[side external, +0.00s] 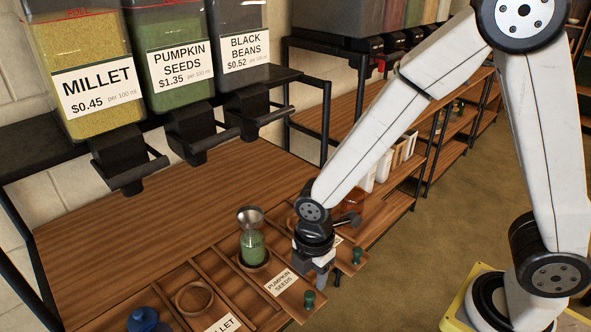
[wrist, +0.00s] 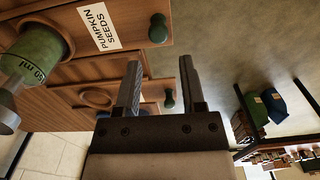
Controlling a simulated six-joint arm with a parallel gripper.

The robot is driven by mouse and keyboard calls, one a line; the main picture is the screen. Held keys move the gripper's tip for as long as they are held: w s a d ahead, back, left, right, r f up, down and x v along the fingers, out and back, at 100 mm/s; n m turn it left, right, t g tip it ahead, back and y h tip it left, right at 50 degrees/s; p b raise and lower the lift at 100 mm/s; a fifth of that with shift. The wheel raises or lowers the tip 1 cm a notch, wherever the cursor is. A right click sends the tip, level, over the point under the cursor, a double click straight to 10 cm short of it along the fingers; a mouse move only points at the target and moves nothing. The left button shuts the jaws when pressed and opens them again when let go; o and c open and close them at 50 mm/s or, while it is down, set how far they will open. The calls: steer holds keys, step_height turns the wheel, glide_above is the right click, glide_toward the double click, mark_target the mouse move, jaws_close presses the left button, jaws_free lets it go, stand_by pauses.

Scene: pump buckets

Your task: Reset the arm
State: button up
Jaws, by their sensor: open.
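My gripper (side external: 321,276) points down at the front of the wooden tray unit, to the right of the pumpkin seeds label (side external: 280,282). In the wrist view my gripper (wrist: 160,70) is open, with nothing between its two fingers. A clear jar with green contents (side external: 253,250) and a metal funnel (side external: 250,218) on top stands upright in a round holder, left of my gripper and apart from it. The wrist view also shows the jar (wrist: 40,52), with volume marks, at the left edge.
Dispensers of millet (side external: 85,75), pumpkin seeds (side external: 178,65) and black beans (side external: 240,50) hang above the counter (side external: 160,205). Green knobs (side external: 309,299) stick out from the trays. A blue object (side external: 146,321) sits at bottom left. The floor (side external: 425,220) is open at right.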

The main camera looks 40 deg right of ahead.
steer(key=shift+d+r+m, duration=0.25)
steer(key=shift+d+m, duration=0.2)
steer(key=shift+m, duration=0.05)
steer(key=s+d+r+m+t, duration=0.1)
steer(key=d+r+m, duration=0.1)
steer(key=d+m, duration=0.4)
steer(key=s+d+r+m+t, duration=0.1)
steer(key=d+r+m, duration=0.2)
steer(key=d+m, duration=0.3)
steer(key=m, duration=0.4)
steer(key=shift+m+t, duration=0.3)
steer(key=shift+m, duration=0.1)
